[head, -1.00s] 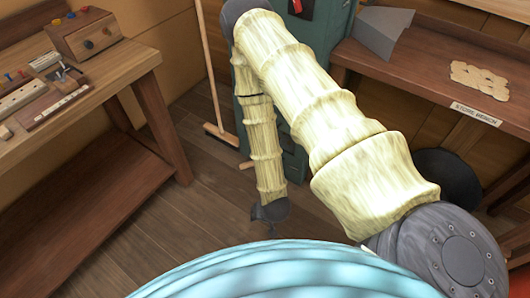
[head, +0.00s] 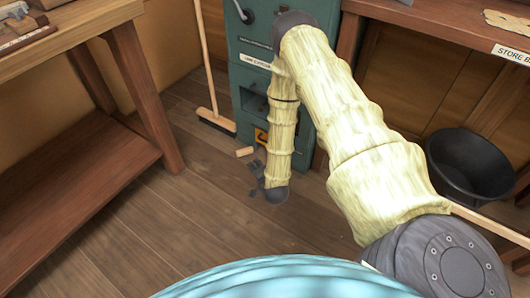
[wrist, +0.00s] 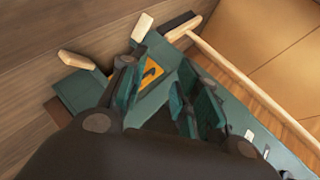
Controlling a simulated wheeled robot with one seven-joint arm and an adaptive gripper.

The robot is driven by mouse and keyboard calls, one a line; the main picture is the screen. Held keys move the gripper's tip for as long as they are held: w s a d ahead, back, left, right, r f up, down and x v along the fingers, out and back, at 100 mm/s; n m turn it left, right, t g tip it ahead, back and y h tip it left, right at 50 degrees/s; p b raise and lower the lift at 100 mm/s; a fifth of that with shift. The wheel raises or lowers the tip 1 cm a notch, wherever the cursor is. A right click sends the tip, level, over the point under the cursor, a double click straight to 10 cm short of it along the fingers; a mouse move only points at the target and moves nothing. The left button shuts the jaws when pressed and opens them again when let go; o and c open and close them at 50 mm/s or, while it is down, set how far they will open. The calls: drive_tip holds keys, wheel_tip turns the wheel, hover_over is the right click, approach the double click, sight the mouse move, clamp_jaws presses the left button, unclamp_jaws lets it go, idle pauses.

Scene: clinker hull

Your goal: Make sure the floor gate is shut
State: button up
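A green cabinet (head: 262,62) stands at the back with a label, a dark opening and, low down, an orange panel with a dark mark (head: 261,136). This panel also shows in the wrist view (wrist: 151,72). I cannot tell for sure which part is the floor gate, or whether it is shut. A short pale wooden handle (head: 244,152) sticks out near the cabinet's foot. My gripper (head: 255,172) hangs low in front of the cabinet. In the wrist view its fingers (wrist: 155,103) are apart with nothing seen between them.
A broom (head: 214,117) leans left of the cabinet; its long handle crosses the wrist view (wrist: 250,85). A wooden workbench (head: 128,75) stands at left. A black bucket (head: 470,165) stands below the right bench. The plank floor (head: 190,220) between is clear.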

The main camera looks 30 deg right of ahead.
drive_tip(key=w+d+f+m+t+h+b, duration=0.3)
drive_tip(key=w+d+f+m+b, duration=0.4)
drive_tip(key=d+b, duration=0.4)
drive_tip(key=b+x, duration=0.6)
drive_tip(key=x, duration=0.5)
drive_tip(key=shift+d+f+t+h+b, duration=0.25)
drive_tip(key=shift+t+h+b, duration=0.05)
drive_tip(key=shift+h+b, duration=0.1)
drive_tip(key=shift+c, duration=0.5)
clamp_jaws()
